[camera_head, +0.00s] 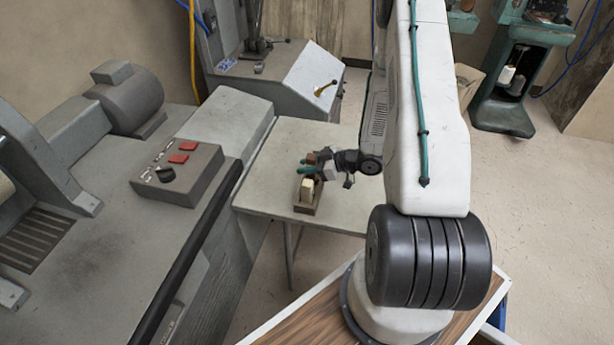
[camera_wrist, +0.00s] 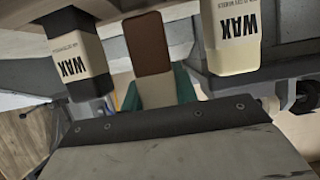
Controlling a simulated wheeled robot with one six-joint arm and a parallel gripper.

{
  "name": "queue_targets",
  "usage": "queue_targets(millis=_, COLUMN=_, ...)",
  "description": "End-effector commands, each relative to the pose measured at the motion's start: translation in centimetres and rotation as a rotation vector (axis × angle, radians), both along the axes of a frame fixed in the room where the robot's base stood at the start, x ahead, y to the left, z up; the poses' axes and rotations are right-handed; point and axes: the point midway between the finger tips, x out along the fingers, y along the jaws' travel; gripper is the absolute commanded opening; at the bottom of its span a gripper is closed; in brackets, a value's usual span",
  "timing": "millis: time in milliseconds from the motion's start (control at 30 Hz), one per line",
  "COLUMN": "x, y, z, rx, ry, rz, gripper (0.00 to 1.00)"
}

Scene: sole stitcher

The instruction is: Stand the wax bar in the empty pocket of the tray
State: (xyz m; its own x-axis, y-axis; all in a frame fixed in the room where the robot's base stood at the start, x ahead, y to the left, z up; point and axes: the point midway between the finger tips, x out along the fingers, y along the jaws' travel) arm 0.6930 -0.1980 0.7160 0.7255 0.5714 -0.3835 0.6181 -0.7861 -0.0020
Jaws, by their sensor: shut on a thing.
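My gripper (camera_head: 309,171) reaches in from the right over the small table, at the tray (camera_head: 306,209). Its teal fingers are shut on a brown and cream wax bar (camera_wrist: 149,50), seen between them in the wrist view. Two other bars labelled WAX flank it in that view: a dark one with a cream label (camera_wrist: 88,58) on the left and a cream one (camera_wrist: 231,50) on the right. A cream bar (camera_head: 307,187) stands at the near end of the tray. The pocket under the held bar is hidden, so I cannot tell whether its end is inside.
The small table (camera_head: 268,180) is bare around the tray. A grey control box (camera_head: 178,172) with red buttons sits on the machine to the left. A grey cabinet (camera_head: 285,80) stands behind the table. A green machine (camera_head: 512,75) is at the far right. Open floor lies right of the table.

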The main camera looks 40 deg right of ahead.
Motion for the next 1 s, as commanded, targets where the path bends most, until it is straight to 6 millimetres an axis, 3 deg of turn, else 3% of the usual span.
queue_targets(millis=300, x=0.0, y=0.0, z=-4.1, rx=0.0, ry=0.0, rz=-0.001, gripper=0.05)
queue_targets(millis=733, x=-0.1, y=-0.2, z=-4.8, rx=0.0, ry=-0.001, rz=-0.004, gripper=0.05)
queue_targets(millis=767, x=-0.1, y=-0.2, z=-4.8, rx=0.0, ry=-0.001, rz=-0.004, gripper=0.34)
queue_targets(millis=800, x=-0.1, y=-0.3, z=-4.7, rx=0.0, ry=-0.001, rz=-0.004, gripper=0.46)
queue_targets(millis=833, x=-0.1, y=-0.3, z=-4.7, rx=0.0, ry=-0.001, rz=-0.005, gripper=0.51)
queue_targets(millis=1000, x=-0.1, y=-0.3, z=-4.7, rx=0.0, ry=-0.001, rz=-0.005, gripper=0.51)
